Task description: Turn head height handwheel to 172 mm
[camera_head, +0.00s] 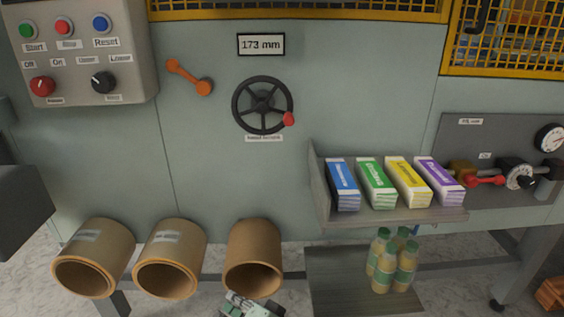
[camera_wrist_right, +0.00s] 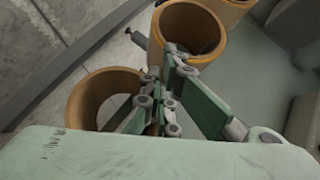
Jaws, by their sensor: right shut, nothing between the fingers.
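The black head height handwheel (camera_head: 262,105) is on the grey-green machine panel, with its red knob (camera_head: 288,119) at the lower right of the rim. The display (camera_head: 261,44) above it reads 173 mm. My right gripper (camera_head: 252,304) shows at the bottom edge of the head view, below the wheel and just under the right-hand cardboard tube. In the right wrist view, the gripper's green linked fingers (camera_wrist_right: 165,105) are shut and empty, in front of the tubes. Neither gripper touches the wheel. My left gripper is not in view.
Several cardboard tubes (camera_head: 172,258) stick out below the panel. A shelf (camera_head: 400,216) with colored cartons (camera_head: 377,183) juts out right of the wheel. An orange lever (camera_head: 189,78) and a button box (camera_head: 82,50) are at left. Bottles (camera_head: 392,262) stand below the shelf.

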